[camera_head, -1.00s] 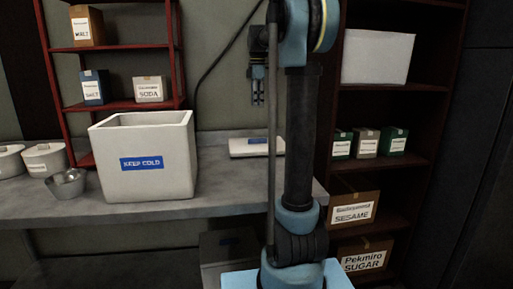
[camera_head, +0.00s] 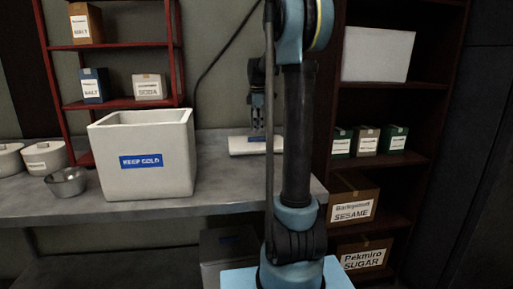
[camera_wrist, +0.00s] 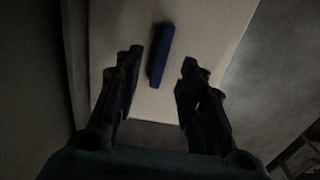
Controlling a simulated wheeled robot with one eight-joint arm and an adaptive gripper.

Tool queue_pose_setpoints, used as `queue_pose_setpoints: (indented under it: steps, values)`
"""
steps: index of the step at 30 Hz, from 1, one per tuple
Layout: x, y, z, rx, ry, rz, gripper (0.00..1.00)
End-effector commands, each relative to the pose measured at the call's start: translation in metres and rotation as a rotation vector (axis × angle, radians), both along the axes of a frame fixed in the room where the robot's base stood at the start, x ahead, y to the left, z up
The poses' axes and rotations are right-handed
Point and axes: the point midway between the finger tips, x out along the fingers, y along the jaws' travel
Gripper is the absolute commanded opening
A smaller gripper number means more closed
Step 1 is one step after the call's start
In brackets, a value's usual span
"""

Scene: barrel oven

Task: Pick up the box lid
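The box lid (camera_head: 240,146) is a flat white slab lying on the grey counter to the right of the open white "KEEP COLD" box (camera_head: 150,180). My gripper (camera_head: 257,129) points down just above the lid. In the wrist view the pale lid (camera_wrist: 205,30) fills the middle, with a dark blue raised strip (camera_wrist: 160,55) on it. The fingers of my gripper (camera_wrist: 158,68) are spread apart, with the strip between them and nothing held. I cannot tell whether the fingertips touch the lid.
The counter (camera_head: 225,185) is bare between the box and the lid. A metal bowl (camera_head: 67,182) and white tubs stand at the left. A red shelf (camera_head: 120,104) with small boxes rises behind. A dark red shelf (camera_head: 390,172) with cartons and a white bin stands right.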

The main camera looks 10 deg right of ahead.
Motion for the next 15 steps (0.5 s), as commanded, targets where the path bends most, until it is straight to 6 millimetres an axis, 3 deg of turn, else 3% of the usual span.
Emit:
queue_pose_setpoints:
  steps: [9, 15]
  values:
    - [0.0, -0.001, -0.04, 0.0, 0.0, 0.0, 0.37]
    - [0.0, -0.001, -0.048, 0.0, 0.0, 0.0, 0.37]
